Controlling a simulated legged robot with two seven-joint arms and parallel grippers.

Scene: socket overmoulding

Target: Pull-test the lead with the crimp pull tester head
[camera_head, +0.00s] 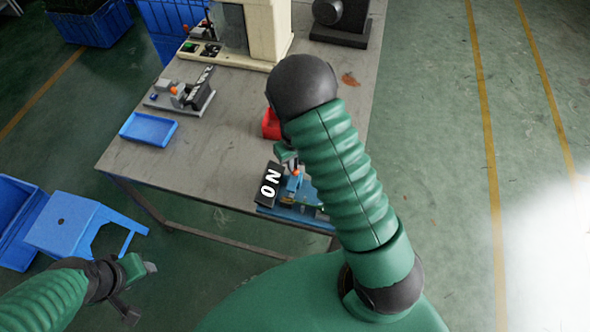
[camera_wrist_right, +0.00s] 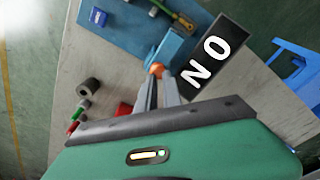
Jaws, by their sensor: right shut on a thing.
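The tester (camera_head: 290,213) has a blue base, a black plate (camera_head: 269,186) with white lettering and an orange knob (camera_head: 295,172). It stands at the table's near edge. In the right wrist view its blue plate (camera_wrist_right: 125,38) and orange knob (camera_wrist_right: 155,70) show. A green-yellow lead (camera_wrist_right: 175,15) with a metal end lies over the blue plate. My right gripper (camera_wrist_right: 157,88) is shut on the orange knob, beside the black plate. In the head view its arm partly covers the tester. My left gripper (camera_head: 140,288) hangs away from the table; its jaw gap is unclear.
A grey fixture (camera_head: 180,97) with a black plate and an empty blue tray (camera_head: 148,129) stand at the table's left. A red bin (camera_head: 271,124) is partly behind my arm. A cream machine (camera_head: 262,30) stands at the back. A blue stool (camera_head: 75,222) is on the floor.

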